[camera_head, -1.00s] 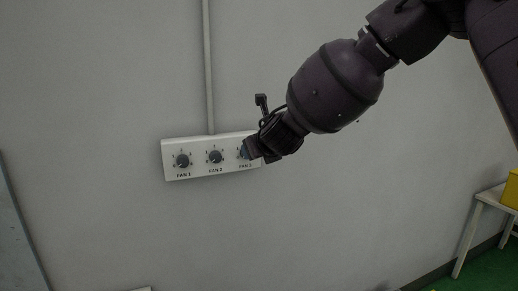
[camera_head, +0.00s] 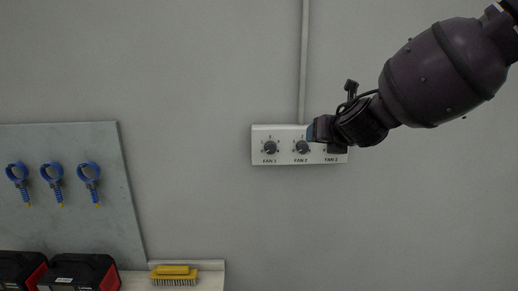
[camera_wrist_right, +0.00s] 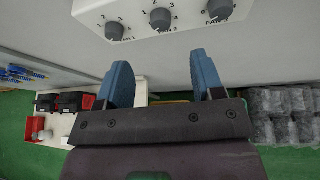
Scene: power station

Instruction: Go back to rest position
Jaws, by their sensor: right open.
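My right gripper (camera_head: 316,131) is in front of the fan panel (camera_head: 285,159) on the wall, at its right part in the head view. In the right wrist view the gripper (camera_wrist_right: 160,85) has two blue fingers spread apart with nothing between them. The panel's knobs, the FAN 1 knob (camera_head: 270,148) and the FAN 2 knob (camera_head: 302,147), show clearly. The FAN 3 knob is hidden by the gripper in the head view, but it shows in the right wrist view (camera_wrist_right: 219,9). The fingers appear apart from the knobs. My left gripper is out of view.
A grey board (camera_head: 75,150) with several blue tools hangs at left. Below are black and red cases (camera_head: 82,272) and a yellow brush (camera_head: 174,275) on a white table (camera_head: 211,276). Grey wrapped items (camera_wrist_right: 285,115) stand at right in the wrist view.

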